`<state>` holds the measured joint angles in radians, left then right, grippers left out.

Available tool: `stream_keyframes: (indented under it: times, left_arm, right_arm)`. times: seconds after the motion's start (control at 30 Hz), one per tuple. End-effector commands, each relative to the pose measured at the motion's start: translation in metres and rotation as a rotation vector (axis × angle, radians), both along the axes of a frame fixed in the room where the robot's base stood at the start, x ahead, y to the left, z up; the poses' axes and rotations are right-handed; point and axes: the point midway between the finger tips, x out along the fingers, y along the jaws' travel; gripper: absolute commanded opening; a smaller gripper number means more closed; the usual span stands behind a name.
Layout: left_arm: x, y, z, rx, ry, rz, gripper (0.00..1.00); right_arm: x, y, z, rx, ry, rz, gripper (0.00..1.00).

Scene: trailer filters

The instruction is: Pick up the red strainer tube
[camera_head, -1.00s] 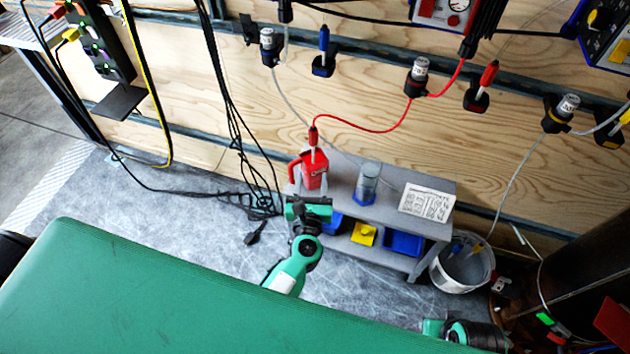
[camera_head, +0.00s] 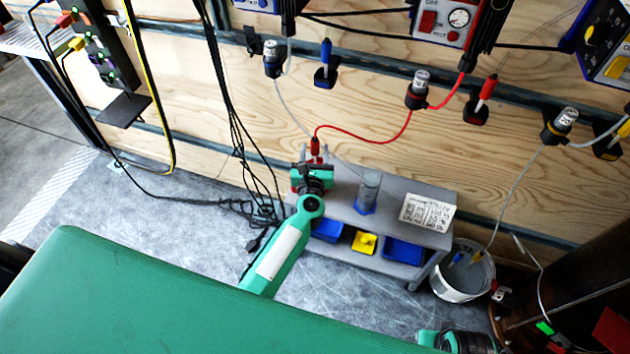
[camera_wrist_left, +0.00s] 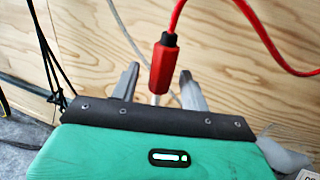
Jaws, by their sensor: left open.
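The red strainer tube (camera_head: 315,147) stands upright with a red hose leaving its top. It is above the grey bench's left end. In the left wrist view the red strainer tube (camera_wrist_left: 164,66) has a dark collar at the top and a thin pale stem below. My left gripper (camera_head: 316,163) is open, with its fingers on either side of the stem in the left wrist view (camera_wrist_left: 160,85). I cannot tell whether they touch it. My gripper mostly hides the red jug below the tube. My right gripper's fingers do not show.
The grey bench (camera_head: 390,217) holds a clear container with blue in it (camera_head: 368,192) and a printed sheet (camera_head: 428,212). Blue and yellow bins sit below. A white bucket (camera_head: 462,285) stands at right. Black cables hang at left, and a green surface (camera_head: 150,300) fills the front.

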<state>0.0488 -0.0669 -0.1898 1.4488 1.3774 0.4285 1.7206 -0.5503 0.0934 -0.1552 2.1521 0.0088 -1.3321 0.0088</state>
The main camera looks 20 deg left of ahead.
Motion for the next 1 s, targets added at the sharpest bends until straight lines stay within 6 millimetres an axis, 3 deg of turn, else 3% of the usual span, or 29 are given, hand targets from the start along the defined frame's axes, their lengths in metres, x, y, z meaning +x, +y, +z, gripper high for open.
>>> stream_keyframes:
  times: [0.13, 0.37, 0.6, 1.0]
  left_arm:
    - [0.0107, 0.0025, -0.0009, 0.001, 0.000, 0.000, 0.46]
    - [0.0114, 0.0026, -0.0012, 0.000, 0.001, 0.000, 0.46]
    - [0.0112, 0.0024, -0.0011, 0.000, 0.001, -0.001, 0.01]
    - [0.0113, 0.0023, 0.0006, 0.000, 0.000, -0.001, 0.00]
  right_arm:
    - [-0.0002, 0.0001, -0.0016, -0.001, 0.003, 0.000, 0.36]
    - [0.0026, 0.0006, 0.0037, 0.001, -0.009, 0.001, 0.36]
    - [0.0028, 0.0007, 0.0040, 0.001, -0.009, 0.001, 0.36]
    - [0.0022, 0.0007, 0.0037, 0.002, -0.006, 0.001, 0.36]
